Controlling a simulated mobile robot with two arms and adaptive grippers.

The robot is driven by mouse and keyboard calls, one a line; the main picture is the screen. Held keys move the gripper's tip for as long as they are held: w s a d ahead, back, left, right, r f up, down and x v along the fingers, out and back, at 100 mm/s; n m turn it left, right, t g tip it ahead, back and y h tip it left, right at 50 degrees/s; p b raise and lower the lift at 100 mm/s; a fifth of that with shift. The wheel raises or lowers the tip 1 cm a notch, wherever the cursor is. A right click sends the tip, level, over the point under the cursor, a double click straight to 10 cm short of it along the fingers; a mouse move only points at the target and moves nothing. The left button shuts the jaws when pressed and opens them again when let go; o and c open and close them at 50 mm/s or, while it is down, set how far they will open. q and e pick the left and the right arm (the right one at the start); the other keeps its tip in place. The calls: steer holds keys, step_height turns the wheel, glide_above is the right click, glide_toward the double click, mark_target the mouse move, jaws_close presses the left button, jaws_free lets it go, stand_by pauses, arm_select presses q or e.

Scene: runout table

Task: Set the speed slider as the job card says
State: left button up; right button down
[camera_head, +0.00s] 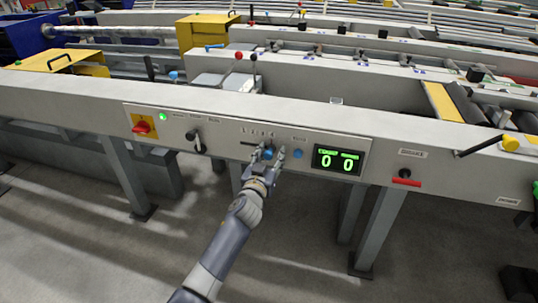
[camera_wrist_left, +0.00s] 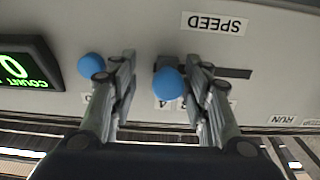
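The speed slider's blue knob (camera_wrist_left: 168,83) sits at the left end of its dark slot (camera_wrist_left: 232,72) in the left wrist view, which shows the panel upside down. In the wrist view the knob lies between the fingers, closer to the right one; contact cannot be told. I cannot make out a readable job card. My right gripper is not in view.
A blue button (camera_wrist_left: 91,65) is just outside the left finger in the wrist view. The panel also carries a red switch (camera_head: 141,127), a black selector (camera_head: 192,135) and a display (camera_head: 337,160) reading 0 and 0. Table legs (camera_head: 380,230) stand below.

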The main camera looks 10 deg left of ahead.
arm_select(q)
steer(key=shift+a, duration=0.1)
steer(key=shift+s, duration=0.15)
steer(key=s, duration=1.1)
steer(key=shift+s+a, duration=0.15)
steer(key=shift+s, duration=0.15)
